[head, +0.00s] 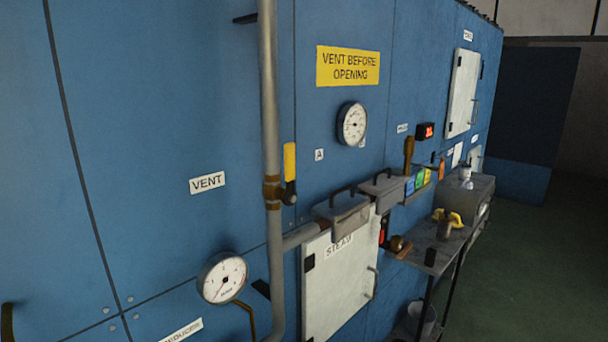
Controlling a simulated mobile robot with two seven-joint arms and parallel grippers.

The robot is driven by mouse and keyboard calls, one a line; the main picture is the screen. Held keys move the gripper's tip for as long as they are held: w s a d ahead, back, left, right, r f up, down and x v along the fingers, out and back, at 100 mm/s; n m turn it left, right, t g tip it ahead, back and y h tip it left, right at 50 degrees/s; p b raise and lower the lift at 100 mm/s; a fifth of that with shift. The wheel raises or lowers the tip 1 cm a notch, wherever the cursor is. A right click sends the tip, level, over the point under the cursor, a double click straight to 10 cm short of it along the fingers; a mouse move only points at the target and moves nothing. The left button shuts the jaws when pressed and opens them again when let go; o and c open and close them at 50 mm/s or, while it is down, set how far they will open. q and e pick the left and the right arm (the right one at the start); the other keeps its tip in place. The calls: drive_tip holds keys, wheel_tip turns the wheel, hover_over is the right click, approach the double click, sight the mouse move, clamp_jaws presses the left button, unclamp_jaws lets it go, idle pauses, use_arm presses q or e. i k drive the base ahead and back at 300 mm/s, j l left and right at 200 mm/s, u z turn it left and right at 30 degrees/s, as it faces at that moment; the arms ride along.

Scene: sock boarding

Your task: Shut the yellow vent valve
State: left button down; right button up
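The vent valve has a yellow lever (290,162) with a dark lower end. It stands upright, roughly parallel to the grey vertical pipe (268,90). A brass-coloured valve body (272,189) sits on that pipe beside the lever's lower end. A white VENT label (207,183) is on the blue wall to the left of the pipe. Neither of my grippers shows in the head view, and nothing touches the lever.
A pressure gauge (222,278) sits low left of the pipe, another (352,124) to its upper right. A white STEAM door (338,280) is below right. Grey lidded boxes (341,212) jut out nearby. A small table (432,250) stands right; the green floor (530,275) beyond is clear.

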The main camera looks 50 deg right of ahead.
sight(290, 196)
drive_tip(key=z, duration=0.4)
drive_tip(key=k+z, duration=0.1)
drive_tip(key=z, duration=0.3)
drive_tip(key=k+z, duration=0.1)
drive_tip(key=z, duration=0.7)
